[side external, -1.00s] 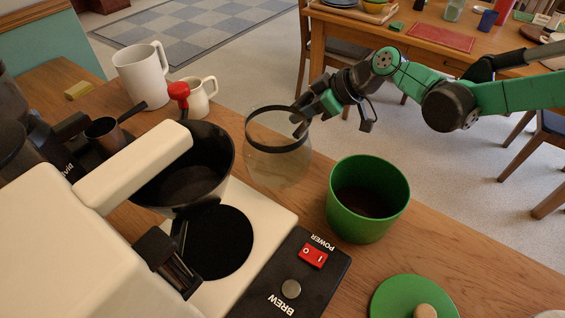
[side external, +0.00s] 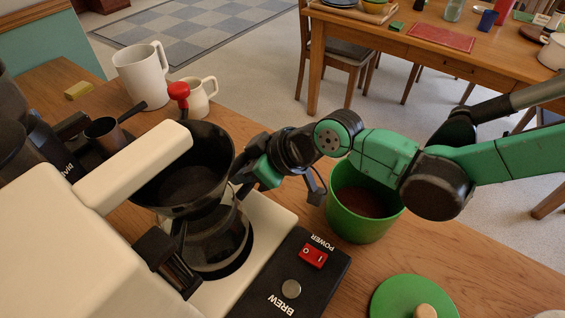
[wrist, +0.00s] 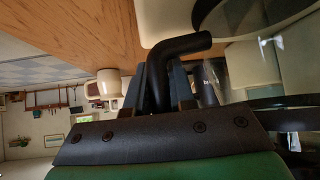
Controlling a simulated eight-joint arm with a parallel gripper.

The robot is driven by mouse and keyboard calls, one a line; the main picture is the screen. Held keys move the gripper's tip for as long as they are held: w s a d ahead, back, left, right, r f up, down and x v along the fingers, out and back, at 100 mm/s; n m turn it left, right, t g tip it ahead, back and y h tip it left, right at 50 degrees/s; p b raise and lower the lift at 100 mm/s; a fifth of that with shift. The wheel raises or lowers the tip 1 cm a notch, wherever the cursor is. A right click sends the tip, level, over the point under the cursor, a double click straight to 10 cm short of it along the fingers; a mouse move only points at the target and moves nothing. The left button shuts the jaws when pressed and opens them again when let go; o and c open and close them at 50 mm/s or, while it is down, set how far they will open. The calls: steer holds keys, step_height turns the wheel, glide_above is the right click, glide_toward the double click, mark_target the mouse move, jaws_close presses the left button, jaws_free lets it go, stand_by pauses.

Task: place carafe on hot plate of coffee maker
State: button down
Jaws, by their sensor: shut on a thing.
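The glass carafe (side external: 222,238) with a dark rim is under the black filter basket (side external: 190,172) of the cream coffee maker (side external: 60,235). It is over the black hot plate (side external: 248,248), whose right edge shows beside it. I cannot tell whether its base touches the plate. My gripper (side external: 243,182) reaches in from the right and is shut on the carafe's handle, largely hidden by the arm. In the wrist view the black handle (wrist: 178,47) rises between the fingers, and part of the hot plate (wrist: 250,14) shows at upper right.
A green canister (side external: 362,222) stands open close to my wrist, with its green lid (side external: 395,300) in front. The switch panel (side external: 300,270) lies right of the hot plate. A white jug (side external: 143,75) and a smaller pitcher (side external: 200,96) stand behind.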

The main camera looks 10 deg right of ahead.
steer(key=shift+f, duration=0.15)
steer(key=c, duration=0.7)
jaws_free()
steer(key=shift+c, duration=0.2)
steer(key=shift+s+d+r, duration=0.1)
steer(key=shift+d+r, duration=0.05)
steer(key=shift+r, duration=0.25)
steer(key=v, duration=1.1)
steer(key=s+d+m+t+h, duration=0.2)
steer(key=d+m+h, duration=0.5)
steer(key=d, duration=1.9)
steer(key=m, duration=0.4)
steer(key=shift+s+d+h, duration=0.25)
steer(key=shift+d+h, duration=0.15)
